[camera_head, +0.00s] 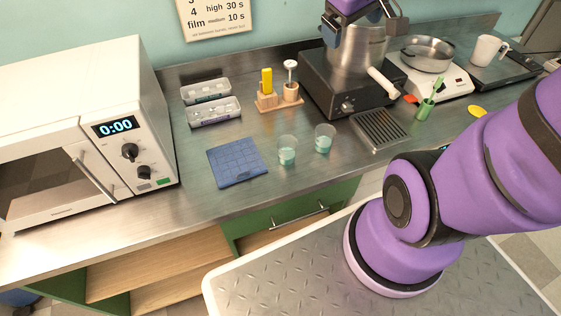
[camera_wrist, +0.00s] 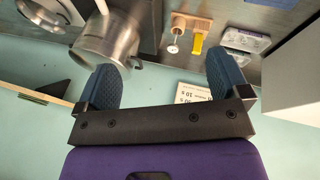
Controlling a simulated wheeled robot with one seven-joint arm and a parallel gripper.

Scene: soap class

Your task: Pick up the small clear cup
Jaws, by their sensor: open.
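Two small clear cups stand upright on the steel counter in the head view. One cup (camera_head: 287,151) is just right of the blue mat, and the other cup (camera_head: 325,139) is a little farther right and back. Both show a teal-green layer in the lower part. My gripper (camera_head: 364,24) is high at the back of the counter, in front of or above the metal pot in the picture, away from both cups. Its two blue fingers are spread with nothing between them in the wrist view (camera_wrist: 163,82). Neither cup can be made out in the wrist view.
A metal pot (camera_head: 354,55) stands on a dark hot plate (camera_head: 325,92). A slotted metal tray (camera_head: 380,130), green holder (camera_head: 425,109), wooden stand (camera_head: 278,103), clear trays (camera_head: 214,112), blue mat (camera_head: 236,162) and microwave (camera_head: 155,140) surround the cups. Bare counter lies in front of them.

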